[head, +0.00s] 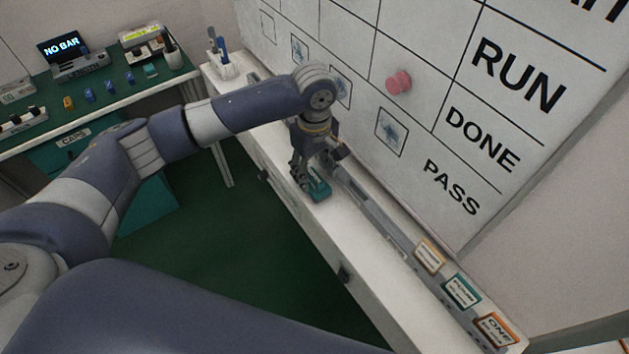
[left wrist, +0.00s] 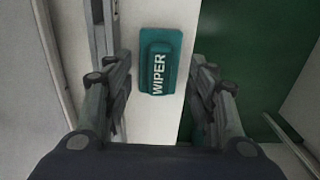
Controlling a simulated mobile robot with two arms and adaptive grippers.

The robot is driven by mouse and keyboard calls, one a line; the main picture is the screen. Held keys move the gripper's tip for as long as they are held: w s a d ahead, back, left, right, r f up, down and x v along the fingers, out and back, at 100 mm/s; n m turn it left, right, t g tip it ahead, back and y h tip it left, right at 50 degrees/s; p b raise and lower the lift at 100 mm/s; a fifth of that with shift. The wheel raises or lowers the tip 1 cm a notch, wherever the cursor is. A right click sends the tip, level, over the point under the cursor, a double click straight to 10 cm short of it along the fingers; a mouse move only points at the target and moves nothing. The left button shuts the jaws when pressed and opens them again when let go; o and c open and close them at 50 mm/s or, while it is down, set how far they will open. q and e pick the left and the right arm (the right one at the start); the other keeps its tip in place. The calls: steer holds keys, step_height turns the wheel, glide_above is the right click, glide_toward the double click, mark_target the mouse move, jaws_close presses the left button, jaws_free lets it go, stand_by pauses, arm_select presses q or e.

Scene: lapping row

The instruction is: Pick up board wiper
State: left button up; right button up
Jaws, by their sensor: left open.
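The board wiper (head: 319,188) is a small teal block on the white ledge below the whiteboard. In the left wrist view the wiper (left wrist: 160,62) shows its raised top and the white word WIPER. My left gripper (head: 308,178) points down at the wiper in the head view. In the left wrist view its two fingers (left wrist: 161,90) are open, one on each side of the wiper, with a gap on both sides. Part of the wiper is hidden by the fingers in the head view. My right gripper is in neither view.
The whiteboard (head: 400,115) with a pink magnet (head: 398,81) rises close behind the gripper. A grey rail (head: 385,222) runs along its foot, with several labelled cards at the right end. A green-topped bench (head: 110,85) stands at the back left. Green floor lies below the ledge.

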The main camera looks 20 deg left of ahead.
mark_target(314, 176)
arm_select(q)
step_height(314, 176, down, 3)
steer(key=shift+w+r, duration=0.1)
steer(key=shift+r, duration=0.1)
steer(key=shift+f, duration=0.55)
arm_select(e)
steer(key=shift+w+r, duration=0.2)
arm_select(q)
steer(key=c, duration=0.8)
steer(key=shift+c, duration=0.2)
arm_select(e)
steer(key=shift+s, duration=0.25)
arm_select(q)
steer(key=shift+r, duration=0.2)
